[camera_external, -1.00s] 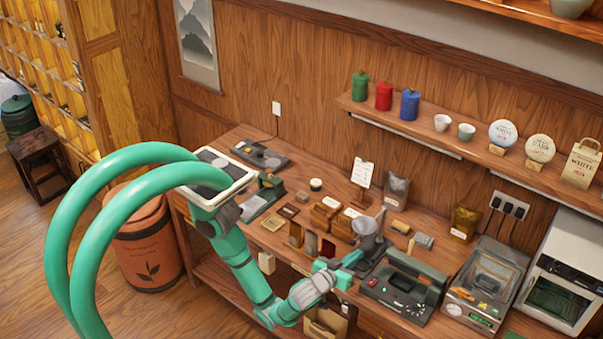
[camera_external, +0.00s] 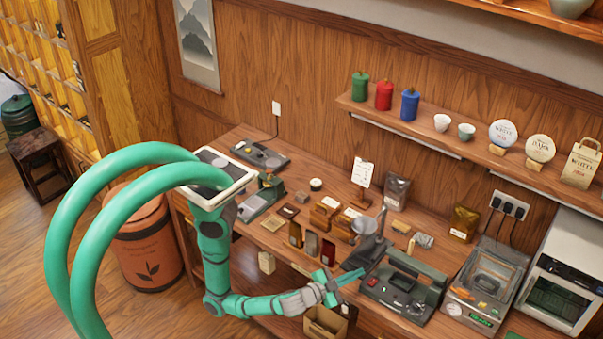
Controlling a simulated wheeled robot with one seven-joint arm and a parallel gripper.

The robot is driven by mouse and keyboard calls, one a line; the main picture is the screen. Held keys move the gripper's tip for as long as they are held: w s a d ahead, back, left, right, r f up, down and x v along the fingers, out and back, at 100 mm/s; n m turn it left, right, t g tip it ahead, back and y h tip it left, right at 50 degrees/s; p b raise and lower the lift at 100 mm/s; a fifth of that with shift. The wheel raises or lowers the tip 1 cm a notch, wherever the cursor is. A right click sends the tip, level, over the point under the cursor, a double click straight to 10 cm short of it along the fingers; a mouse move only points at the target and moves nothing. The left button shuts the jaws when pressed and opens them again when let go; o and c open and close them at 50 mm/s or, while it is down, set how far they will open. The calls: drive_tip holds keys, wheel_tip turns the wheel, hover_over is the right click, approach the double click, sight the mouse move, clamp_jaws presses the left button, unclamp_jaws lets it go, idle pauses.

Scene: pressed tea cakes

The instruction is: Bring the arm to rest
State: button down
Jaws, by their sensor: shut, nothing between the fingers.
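My green and grey arm (camera_external: 262,304) reaches down from my body and bends at the elbow. Its forearm runs nearly level to the right, along the front of the wooden workbench (camera_external: 262,237). My gripper (camera_external: 350,284) is at the forearm's right end, near the bench's front edge. It is shut, and nothing shows in it. It appears just in front of the grey metal funnel stand (camera_external: 370,246) and left of the dark machine (camera_external: 404,284). I cannot tell its exact height or gap to the bench.
A brown open box (camera_external: 325,323) shows below the gripper. Small packets (camera_external: 312,244) and wooden boxes crowd the bench. A clear-lidded machine (camera_external: 488,285) stands at the right. An orange bin (camera_external: 147,248) is on the floor at left; open floor lies in front of it.

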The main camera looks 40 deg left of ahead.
drive_tip(key=s+a+f+m+g+h, duration=0.5)
drive_tip(key=s+f+m, duration=0.1)
drive_tip(key=s+f, duration=0.55)
drive_tip(key=w+a+f+n+t+y, duration=0.1)
drive_tip(key=a+n+y, duration=0.4)
drive_tip(key=a, duration=1.1)
drive_tip(key=w+a+n+t+y, duration=0.2)
drive_tip(key=a+n+y, duration=0.3)
drive_tip(key=a+n, duration=0.6)
drive_tip(key=a+t, duration=0.1)
drive_tip(key=a, duration=0.4)
drive_tip(key=shift+w+a+f+n+y, duration=0.3)
drive_tip(key=shift+f+n, duration=0.05)
drive_tip(key=shift+n, duration=0.05)
